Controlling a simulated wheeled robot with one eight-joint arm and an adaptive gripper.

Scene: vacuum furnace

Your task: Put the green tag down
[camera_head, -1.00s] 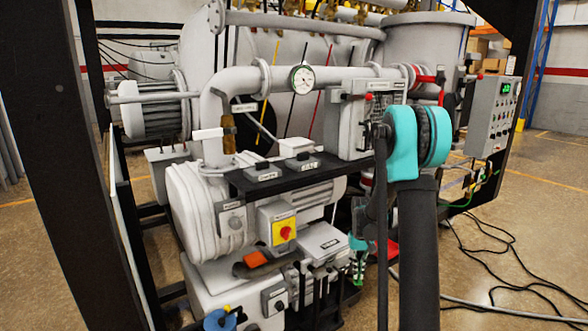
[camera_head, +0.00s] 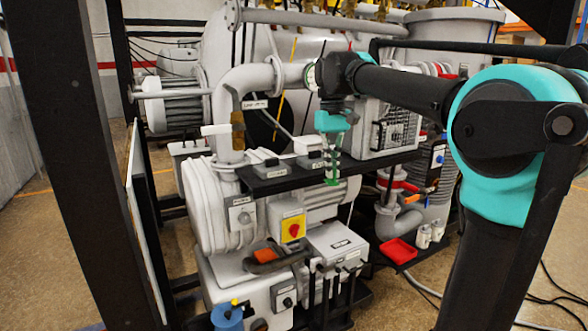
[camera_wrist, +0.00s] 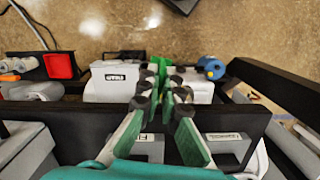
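My gripper (camera_head: 332,172) hangs fingers down in front of the black shelf's edge in the head view. In the wrist view its fingertips (camera_wrist: 163,82) are close together around a bright green piece, the green tag (camera_wrist: 176,75). The green tag (camera_head: 332,181) also shows at the fingertips in the head view, small and partly covered by the fingers. It is held in the air, above the lower grey boxes.
Labelled grey boxes (camera_head: 264,170) sit on the black shelf (camera_head: 285,182). Below are a yellow box with a red knob (camera_head: 293,229) and a white box (camera_head: 336,243). A red tray (camera_head: 397,251) lies lower right. A blue item (camera_head: 227,317) is at bottom left.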

